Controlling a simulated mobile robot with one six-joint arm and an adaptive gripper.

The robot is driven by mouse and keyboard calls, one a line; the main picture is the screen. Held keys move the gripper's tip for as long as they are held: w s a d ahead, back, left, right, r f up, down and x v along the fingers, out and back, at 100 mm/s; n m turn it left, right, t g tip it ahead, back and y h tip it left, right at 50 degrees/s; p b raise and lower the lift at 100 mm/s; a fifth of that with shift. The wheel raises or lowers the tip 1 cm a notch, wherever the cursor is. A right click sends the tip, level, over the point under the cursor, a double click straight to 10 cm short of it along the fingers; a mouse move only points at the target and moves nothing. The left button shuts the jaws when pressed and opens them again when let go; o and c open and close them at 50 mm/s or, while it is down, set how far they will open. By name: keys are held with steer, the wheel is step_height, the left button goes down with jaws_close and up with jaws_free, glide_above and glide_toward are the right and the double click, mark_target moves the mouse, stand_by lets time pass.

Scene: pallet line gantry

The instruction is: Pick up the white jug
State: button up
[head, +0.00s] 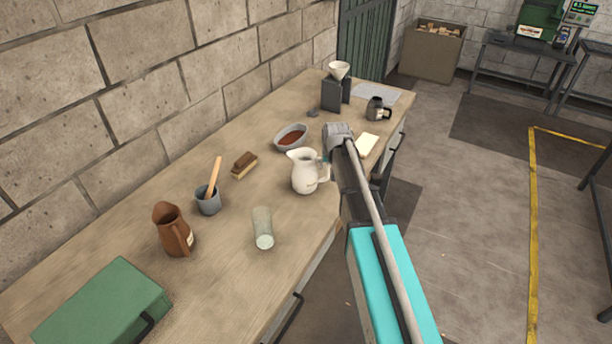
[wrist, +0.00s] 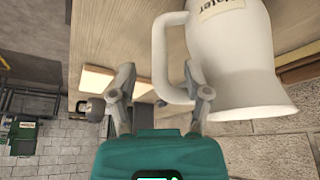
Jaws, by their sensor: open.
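The white jug (head: 304,174) stands upright on the wooden bench, with its handle on the side towards my arm. In the wrist view the white jug (wrist: 232,55) fills the right side and looks upside down, with a pale lettered label. My gripper (wrist: 158,82) is open, with one finger on each side of the jug's handle as seen in that view. I cannot tell whether either finger touches the handle. In the head view the fingers are mostly hidden by my wrist, just right of the jug.
A bowl of reddish-brown contents (head: 291,137) sits behind the jug. A pale block (head: 367,143) and dark mug (head: 377,109) lie beyond my wrist.

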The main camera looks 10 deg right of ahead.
steer(key=shift+b+x, duration=1.35)
steer(key=shift+x, duration=0.45)
jaws_close()
